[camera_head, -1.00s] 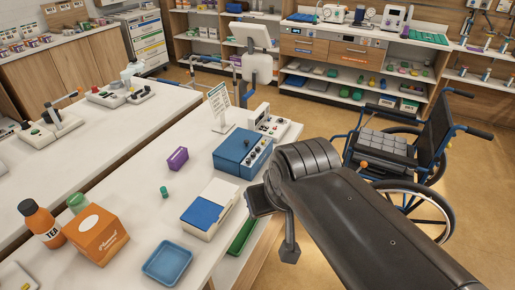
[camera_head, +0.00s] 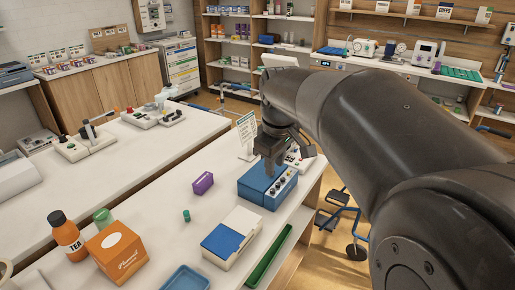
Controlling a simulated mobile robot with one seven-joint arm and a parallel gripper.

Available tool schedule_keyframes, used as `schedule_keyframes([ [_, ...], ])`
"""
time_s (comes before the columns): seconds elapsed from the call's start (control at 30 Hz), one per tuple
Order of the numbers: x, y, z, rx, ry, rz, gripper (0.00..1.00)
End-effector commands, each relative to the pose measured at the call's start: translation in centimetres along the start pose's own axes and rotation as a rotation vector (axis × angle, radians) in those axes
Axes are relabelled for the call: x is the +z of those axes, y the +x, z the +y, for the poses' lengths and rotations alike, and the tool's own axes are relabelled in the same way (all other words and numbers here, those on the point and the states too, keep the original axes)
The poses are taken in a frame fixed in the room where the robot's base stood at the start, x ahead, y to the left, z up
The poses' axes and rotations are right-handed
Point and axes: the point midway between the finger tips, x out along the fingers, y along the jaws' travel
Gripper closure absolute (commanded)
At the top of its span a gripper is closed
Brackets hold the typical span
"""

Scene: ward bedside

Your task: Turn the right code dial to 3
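A blue box (camera_head: 252,187) stands on the white table. Its right-hand face carries a row of small dark dials (camera_head: 280,187); their numbers are too small to read, and I cannot tell which is the right code dial. My gripper (camera_head: 270,163) points down at the back part of the box's top. It hides some of the box, and I cannot tell whether it touches it. The gap between its fingers does not show clearly.
A white box with a blue lid (camera_head: 230,238), a purple box (camera_head: 203,183) and a sign (camera_head: 247,130) stand near the blue box. A white device (camera_head: 297,161) behind it is partly hidden by my arm. An orange box (camera_head: 117,251) and tea bottle (camera_head: 66,236) stand left.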

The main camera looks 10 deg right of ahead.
Motion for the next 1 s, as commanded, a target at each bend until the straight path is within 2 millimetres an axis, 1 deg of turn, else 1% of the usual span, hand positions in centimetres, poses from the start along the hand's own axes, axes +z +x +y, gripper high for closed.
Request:
schedule_keyframes([
  [0.03,-1.0,0.8,1.3,-0.021,-0.04,-0.01,0.73],
  [0.2,-3.8,3.0,5.1,-0.092,-0.202,-0.021,0.73],
  [0.37,-5.8,5.7,8.9,-0.164,-0.345,-0.007,0.73],
  [0.5,-7.1,8.3,12.2,-0.229,-0.466,0.026,0.73],
  [0.6,-7.6,10.4,14.6,-0.273,-0.545,0.061,0.73],
  [0.73,-7.7,13.3,17.8,-0.324,-0.641,0.121,0.73],
  [0.9,-7.1,16.9,21.6,-0.371,-0.747,0.21,0.73],
  [1.0,-6.6,18.4,23.1,-0.386,-0.789,0.253,0.73],
])
